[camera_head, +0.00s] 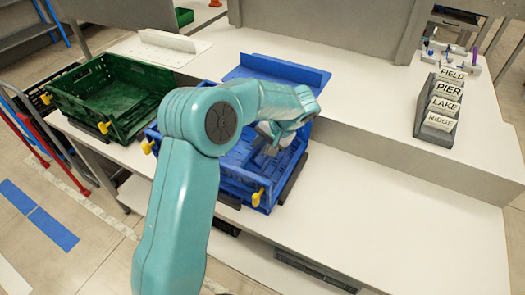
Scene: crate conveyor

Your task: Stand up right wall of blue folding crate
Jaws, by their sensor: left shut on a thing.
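The blue folding crate (235,188) sits on the white bench in the middle of the camera_head view, with yellow latches (257,197) at its near corners. My teal left arm reaches over it and hides much of its middle and left side. My left gripper (271,149) points down inside the crate's right part and is shut on the crate's right wall (291,158). The fingertips are small, and the wall's exact tilt is hard to tell. My right gripper is not in view.
A green crate (112,82) with yellow latches stands at the left. A blue panel (285,69) lies behind the blue crate. A grey rack with word labels (437,108) stands at the right. The bench right of the blue crate is clear.

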